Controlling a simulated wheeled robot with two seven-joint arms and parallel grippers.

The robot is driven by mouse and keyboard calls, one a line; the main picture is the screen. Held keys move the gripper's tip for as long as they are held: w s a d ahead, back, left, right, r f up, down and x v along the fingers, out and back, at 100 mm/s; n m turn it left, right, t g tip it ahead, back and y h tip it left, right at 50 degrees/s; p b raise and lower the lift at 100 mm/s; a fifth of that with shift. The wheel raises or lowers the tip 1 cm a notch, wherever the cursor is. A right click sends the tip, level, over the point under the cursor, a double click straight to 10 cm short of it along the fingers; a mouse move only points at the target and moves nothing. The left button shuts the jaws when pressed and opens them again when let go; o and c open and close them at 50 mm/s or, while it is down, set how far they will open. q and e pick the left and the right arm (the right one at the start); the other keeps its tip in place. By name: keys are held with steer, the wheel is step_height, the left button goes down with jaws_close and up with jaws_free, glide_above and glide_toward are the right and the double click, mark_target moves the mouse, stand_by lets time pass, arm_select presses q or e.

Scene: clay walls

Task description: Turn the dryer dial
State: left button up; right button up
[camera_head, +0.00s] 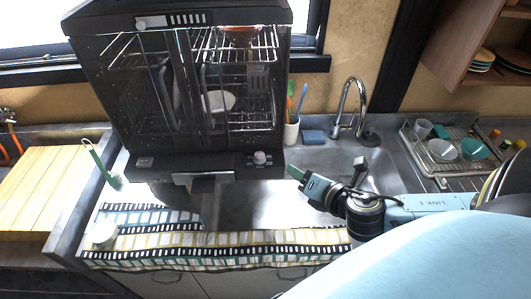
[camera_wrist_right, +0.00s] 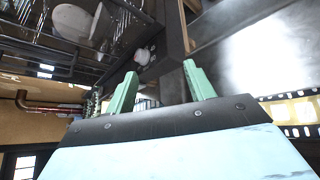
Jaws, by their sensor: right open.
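The dryer (camera_head: 190,100) is a large dark dish rack cabinet with wire shelves, standing over the counter. Its pale round dial (camera_head: 260,158) is at the right end of the dark front panel at the bottom. In the right wrist view the dial (camera_wrist_right: 142,56) shows just beyond the fingertips, nearer the left finger. My right gripper (camera_head: 294,173) has green fingers and is to the right of the dial and a little below it, apart from it. In the right wrist view the fingers (camera_wrist_right: 160,68) are spread with nothing between them. My left gripper is not in view.
A sink with a curved tap (camera_head: 357,105) lies behind my right arm. A cup (camera_head: 291,131) with utensils stands beside the dryer. A dish rack (camera_head: 450,150) is at right.

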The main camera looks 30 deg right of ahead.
mark_target(263, 158)
steer(key=w+a+f+n+y, duration=0.1)
steer(key=w+n, duration=0.3)
steer(key=w+a+f+n+y+p, duration=0.1)
steer(key=w+n+y, duration=0.1)
steer(key=w+n, duration=0.2)
steer(key=w+a+f+n+y, duration=0.1)
steer(key=w+n, duration=0.3)
steer(key=shift+w+f+p, duration=0.15)
steer(key=shift+w+p, duration=0.1)
steer(key=shift+p, duration=0.1)
steer(key=shift+c, duration=0.2)
steer(key=c, duration=0.9)
steer(key=shift+a, duration=0.1)
